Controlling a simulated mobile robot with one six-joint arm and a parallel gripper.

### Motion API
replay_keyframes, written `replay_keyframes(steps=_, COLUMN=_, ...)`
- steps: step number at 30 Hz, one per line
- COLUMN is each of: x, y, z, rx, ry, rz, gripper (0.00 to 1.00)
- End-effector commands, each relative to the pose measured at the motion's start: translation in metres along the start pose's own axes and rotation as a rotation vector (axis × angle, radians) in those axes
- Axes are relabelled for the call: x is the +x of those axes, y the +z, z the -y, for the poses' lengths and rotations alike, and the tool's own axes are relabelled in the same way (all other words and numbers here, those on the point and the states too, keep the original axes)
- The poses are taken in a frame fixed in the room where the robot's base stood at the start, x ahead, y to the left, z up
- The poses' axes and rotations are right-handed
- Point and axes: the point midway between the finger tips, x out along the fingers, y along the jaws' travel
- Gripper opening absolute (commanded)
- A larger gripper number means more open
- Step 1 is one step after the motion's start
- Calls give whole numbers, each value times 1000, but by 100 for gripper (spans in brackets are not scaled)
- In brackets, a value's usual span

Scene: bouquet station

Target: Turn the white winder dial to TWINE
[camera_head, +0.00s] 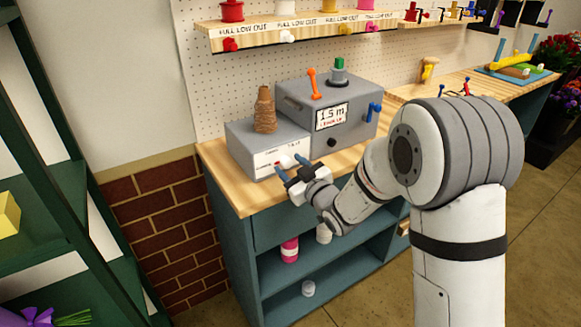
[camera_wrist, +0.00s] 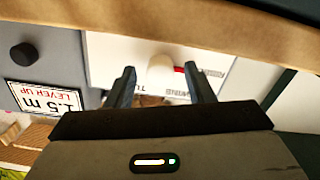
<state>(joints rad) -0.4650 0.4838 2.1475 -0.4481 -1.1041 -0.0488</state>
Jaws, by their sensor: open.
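The white winder dial (camera_wrist: 159,72) is a round knob on the white front plate (camera_head: 270,164) of a low grey box (camera_head: 240,139). A cone of brown twine (camera_head: 265,110) stands on that box. In the wrist view, which is upside down, a short red mark shows beside the dial, and the plate's lettering is partly hidden. My gripper (camera_head: 291,164) is open in front of the plate. In the wrist view its two fingers (camera_wrist: 160,84) stand on either side of the dial, with a visible gap on each side. I cannot tell how deep they reach around it.
A taller grey box (camera_head: 351,134) with a "1.5 m" display (camera_head: 331,116), an orange lever (camera_head: 313,84), a blue handle (camera_head: 374,110) and a black knob (camera_wrist: 23,55) adjoins on the right. The wooden counter (camera_head: 236,200) has a narrow free strip in front. Spool shelves (camera_head: 300,28) hang above.

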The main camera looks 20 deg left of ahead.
Motion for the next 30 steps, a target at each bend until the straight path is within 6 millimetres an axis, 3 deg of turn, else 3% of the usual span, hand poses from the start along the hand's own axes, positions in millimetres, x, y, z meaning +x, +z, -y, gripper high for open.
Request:
replay_keyframes(steps=16, x=0, y=0, z=1, rx=0, ry=-1, rz=0, gripper=5)
replay_keyframes(steps=30, x=0, y=2, z=1, rx=112, ry=0, rz=-1, gripper=4)
